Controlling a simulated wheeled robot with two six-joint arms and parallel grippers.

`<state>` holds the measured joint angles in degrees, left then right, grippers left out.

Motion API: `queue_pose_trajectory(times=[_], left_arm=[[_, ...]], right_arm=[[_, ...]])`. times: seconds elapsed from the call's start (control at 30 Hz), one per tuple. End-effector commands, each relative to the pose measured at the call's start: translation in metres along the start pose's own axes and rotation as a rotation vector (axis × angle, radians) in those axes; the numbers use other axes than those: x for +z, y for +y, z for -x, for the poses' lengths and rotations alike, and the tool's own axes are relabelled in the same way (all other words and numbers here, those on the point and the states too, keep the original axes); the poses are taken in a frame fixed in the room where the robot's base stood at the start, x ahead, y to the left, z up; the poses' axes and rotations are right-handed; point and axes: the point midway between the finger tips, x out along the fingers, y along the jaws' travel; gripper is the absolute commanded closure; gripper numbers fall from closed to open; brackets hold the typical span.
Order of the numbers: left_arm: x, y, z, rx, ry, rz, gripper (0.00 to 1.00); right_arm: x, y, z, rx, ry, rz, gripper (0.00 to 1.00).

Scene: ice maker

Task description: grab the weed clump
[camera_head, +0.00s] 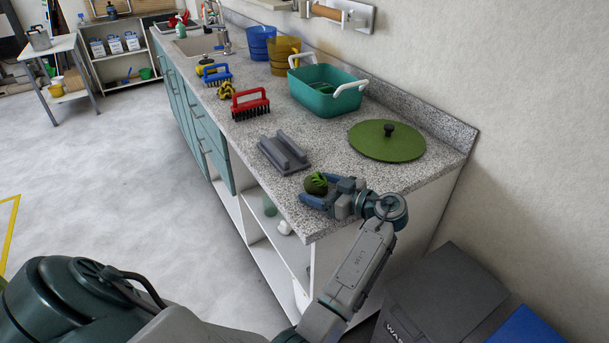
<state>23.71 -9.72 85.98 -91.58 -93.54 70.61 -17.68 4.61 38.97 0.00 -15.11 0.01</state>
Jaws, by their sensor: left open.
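The weed clump (316,184) is a small dark round ball with green leaves on top. It is near the front end of the speckled grey countertop (352,163). My left gripper (322,190) reaches in from the right side of the clump, low over the counter. Its blue fingers are open, with the clump at or between their tips. I cannot tell whether either finger touches it. My right gripper is not in view.
A grey double-ridged block (283,154) lies just behind the clump. Red (250,104) and blue (215,75) brushes stand along the front edge. The wall bounds the back.

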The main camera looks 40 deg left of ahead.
Motion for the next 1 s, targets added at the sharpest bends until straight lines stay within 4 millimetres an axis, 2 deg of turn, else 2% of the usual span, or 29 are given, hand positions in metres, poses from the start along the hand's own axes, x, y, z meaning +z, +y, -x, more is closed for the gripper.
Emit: queue_pose_trajectory(times=[0.3,0.5,0.57,1.0], left_arm=[[0.0014,-0.0009,0.0014,-0.001,0.000,-0.001,0.21],[0.0012,-0.0008,0.0012,-0.001,0.000,-0.001,0.60],[0.0013,-0.0008,0.0012,-0.001,0.000,-0.001,0.69],[-0.0010,0.0001,-0.0001,0.000,0.000,-0.001,0.69]], right_arm=[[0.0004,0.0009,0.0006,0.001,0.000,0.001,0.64],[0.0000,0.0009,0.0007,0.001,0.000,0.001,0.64],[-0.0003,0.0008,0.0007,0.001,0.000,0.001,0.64],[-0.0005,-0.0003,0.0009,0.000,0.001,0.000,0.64]])
